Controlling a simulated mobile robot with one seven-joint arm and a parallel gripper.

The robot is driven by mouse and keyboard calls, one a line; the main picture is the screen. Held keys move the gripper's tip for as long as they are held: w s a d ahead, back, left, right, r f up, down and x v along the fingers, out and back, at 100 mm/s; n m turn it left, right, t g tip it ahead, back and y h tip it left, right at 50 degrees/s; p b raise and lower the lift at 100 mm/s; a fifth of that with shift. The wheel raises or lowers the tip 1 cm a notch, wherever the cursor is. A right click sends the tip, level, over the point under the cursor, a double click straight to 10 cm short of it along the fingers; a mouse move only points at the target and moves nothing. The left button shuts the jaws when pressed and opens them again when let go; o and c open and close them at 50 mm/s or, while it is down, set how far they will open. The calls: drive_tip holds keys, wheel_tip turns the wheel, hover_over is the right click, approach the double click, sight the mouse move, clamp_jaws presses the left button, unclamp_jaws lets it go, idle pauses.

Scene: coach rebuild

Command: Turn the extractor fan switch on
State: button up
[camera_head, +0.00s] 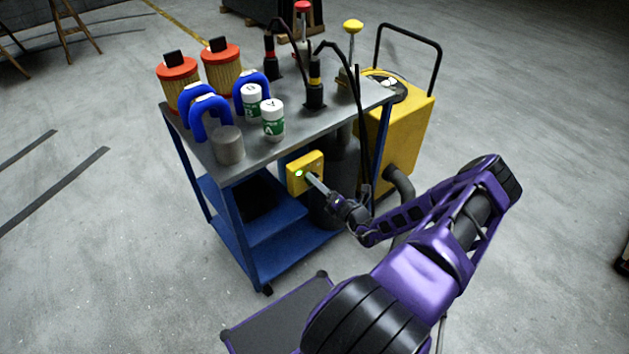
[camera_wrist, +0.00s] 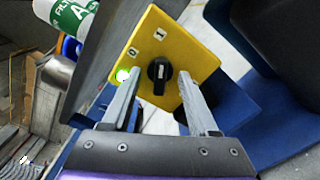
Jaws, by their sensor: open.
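The extractor fan switch is a yellow box (camera_head: 305,173) on the side of the cart, below its top. In the wrist view, its yellow face (camera_wrist: 193,50) carries a black rotary knob (camera_wrist: 159,70), with "0" at upper left and "I" above. The knob's pale line stands roughly upright in the picture, in line with "I". My gripper points at the box in the head view (camera_head: 312,180).
A yellow machine (camera_head: 410,130) with a hose stands close behind on the right.

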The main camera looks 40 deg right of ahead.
drive_tip(key=shift+s, duration=0.1)
drive_tip(key=s+p, duration=0.1)
drive_tip(key=s, duration=0.8)
drive_tip(key=shift+d+p, duration=0.3)
drive_tip(key=shift+d, duration=0.1)
